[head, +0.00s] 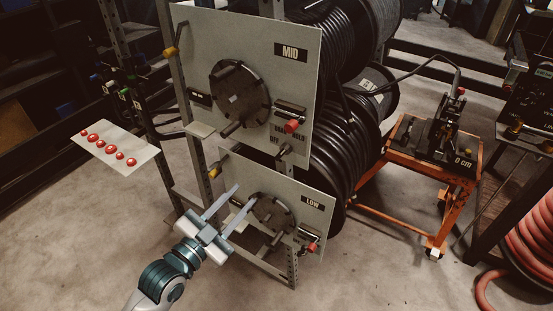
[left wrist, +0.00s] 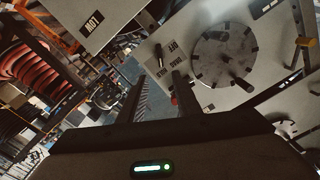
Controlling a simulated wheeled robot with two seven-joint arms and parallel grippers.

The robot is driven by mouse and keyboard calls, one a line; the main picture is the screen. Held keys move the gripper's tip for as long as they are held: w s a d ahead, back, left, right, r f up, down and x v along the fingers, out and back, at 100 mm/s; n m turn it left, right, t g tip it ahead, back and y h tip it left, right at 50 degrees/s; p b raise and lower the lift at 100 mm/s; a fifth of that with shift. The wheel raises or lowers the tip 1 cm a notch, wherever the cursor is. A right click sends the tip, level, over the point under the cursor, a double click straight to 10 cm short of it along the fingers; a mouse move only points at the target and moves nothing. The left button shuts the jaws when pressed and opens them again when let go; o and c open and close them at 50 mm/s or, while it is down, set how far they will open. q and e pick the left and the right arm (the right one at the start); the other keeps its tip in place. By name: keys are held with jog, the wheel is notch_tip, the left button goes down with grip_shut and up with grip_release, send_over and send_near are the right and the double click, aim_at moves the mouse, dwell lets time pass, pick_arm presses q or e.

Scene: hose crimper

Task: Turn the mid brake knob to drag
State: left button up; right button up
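The upper grey panel marked MID (head: 294,53) is in the head view, with a dark round crank disc (head: 240,92). OFF, DRAG and HOLD labels (head: 289,133) are printed at its lower right. A small dark knob (head: 284,149) sits just below them; its setting is too small to read. A red-tipped part (head: 292,126) sits above them. My left gripper (head: 246,193) is open and empty, below the MID panel and in front of the LOW panel, apart from the knob. Its fingers also show in the left wrist view (left wrist: 157,85), near OFF, DRAG and HOLD labels (left wrist: 172,64). My right gripper is in neither view.
The LOW panel (head: 290,190) has its own disc (head: 272,212) and red-tipped part (head: 312,247). Black hose reels stand behind the panels. A plate with red buttons (head: 116,148) is at left, an orange cart (head: 404,200) at right. The floor at lower left is clear.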

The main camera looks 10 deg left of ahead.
pick_arm(q)
jog(key=shift+w, duration=0.1)
jog(key=p, duration=0.5)
send_near(280, 155)
jog(key=x, duration=0.8)
jog(key=shift+w+f, duration=0.1)
grip_shut()
